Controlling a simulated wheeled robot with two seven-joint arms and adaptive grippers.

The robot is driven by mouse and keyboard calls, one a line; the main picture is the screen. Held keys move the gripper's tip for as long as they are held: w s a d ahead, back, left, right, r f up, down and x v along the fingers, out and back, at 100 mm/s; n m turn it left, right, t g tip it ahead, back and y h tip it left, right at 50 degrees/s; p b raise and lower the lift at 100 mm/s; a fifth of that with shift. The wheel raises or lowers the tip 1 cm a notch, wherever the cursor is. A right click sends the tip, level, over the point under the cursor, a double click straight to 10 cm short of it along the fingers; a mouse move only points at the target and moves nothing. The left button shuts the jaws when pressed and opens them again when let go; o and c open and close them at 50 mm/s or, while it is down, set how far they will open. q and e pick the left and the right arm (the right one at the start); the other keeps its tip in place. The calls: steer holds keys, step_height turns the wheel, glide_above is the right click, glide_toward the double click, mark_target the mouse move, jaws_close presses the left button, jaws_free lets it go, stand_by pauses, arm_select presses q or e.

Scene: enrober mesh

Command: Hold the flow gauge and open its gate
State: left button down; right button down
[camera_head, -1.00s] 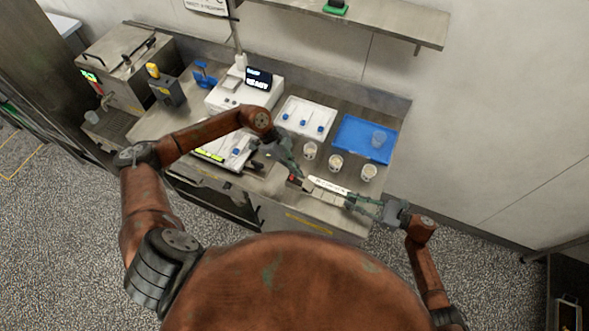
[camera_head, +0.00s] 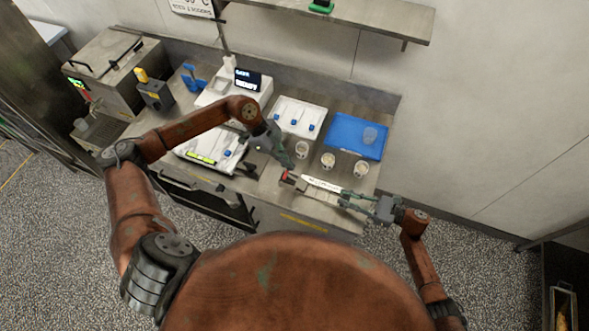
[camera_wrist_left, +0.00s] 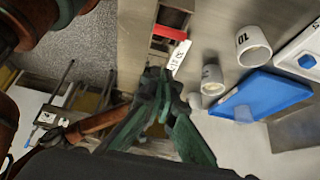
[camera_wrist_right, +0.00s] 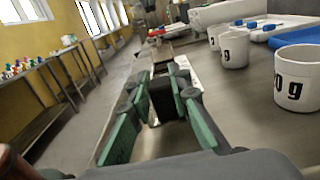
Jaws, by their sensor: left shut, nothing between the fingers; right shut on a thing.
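The flow gauge (camera_head: 322,192) is a long, narrow grey piece with a white label strip. It lies level above the front part of the steel counter. Its red gate part (camera_head: 287,176) is at the left end; red also shows in the left wrist view (camera_wrist_left: 170,32). My right gripper (camera_head: 349,197) is shut on the gauge's right end; the right wrist view shows a dark block (camera_wrist_right: 163,98) between its fingers. My left gripper (camera_head: 291,165) is shut and empty, just behind the red end. Whether it touches the gauge I cannot tell.
White cups (camera_head: 328,160) stand close behind the gauge. Behind them are a blue tray (camera_head: 345,143) with a clear cup and a white tray (camera_head: 285,110) with blue-topped items. A white machine (camera_head: 222,92) stands further left. A shelf (camera_head: 380,22) hangs on the wall.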

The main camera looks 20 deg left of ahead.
arm_select(q)
steer(key=a+r, duration=0.2)
steer(key=a, duration=0.3)
steer(key=shift+a+r, duration=0.15)
steer(key=shift+a, duration=0.2)
arm_select(e)
steer(key=c, duration=1.7)
jaws_free()
steer(key=d, duration=1.2)
